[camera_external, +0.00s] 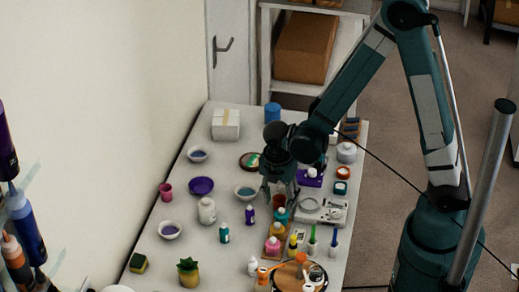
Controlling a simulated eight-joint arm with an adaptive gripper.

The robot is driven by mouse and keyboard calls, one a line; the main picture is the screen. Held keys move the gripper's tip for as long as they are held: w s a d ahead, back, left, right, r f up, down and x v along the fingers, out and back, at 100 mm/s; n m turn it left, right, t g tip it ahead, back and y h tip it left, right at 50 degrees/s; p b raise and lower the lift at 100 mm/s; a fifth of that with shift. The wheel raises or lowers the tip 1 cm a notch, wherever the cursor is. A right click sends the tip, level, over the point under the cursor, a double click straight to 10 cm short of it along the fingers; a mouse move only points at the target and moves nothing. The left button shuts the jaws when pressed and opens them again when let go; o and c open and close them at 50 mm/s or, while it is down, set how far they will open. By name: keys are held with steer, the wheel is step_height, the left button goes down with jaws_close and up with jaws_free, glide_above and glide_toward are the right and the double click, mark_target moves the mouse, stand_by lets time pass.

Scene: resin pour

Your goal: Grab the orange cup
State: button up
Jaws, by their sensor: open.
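An orange-red cup (279,202) stands on the table right at my gripper, partly hidden by its fingers. My gripper (279,194) points down and is open, with its fingertips at the cup's upper part. I cannot tell from this view whether the fingers are around the cup or just above it, or whether they touch it. A small bottle with a teal cap (281,214) is close in front of the cup.
The table is crowded. A teal-filled bowl (246,192) and a purple bottle (250,214) are left of my gripper; a grey tray (334,216) is at its right. Several paint bottles and a round wooden board (311,284) are nearer the front. A pink cup (166,191) stands at the left edge.

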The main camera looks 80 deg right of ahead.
stand_by(0.5)
steer(key=c, duration=0.8)
steer(key=shift+c, duration=0.2)
steer(key=shift+r, duration=0.2)
step_height(320, 180, up, 10)
steer(key=shift+f+p, duration=0.2)
steer(key=shift+p, duration=0.15)
stand_by(0.6)
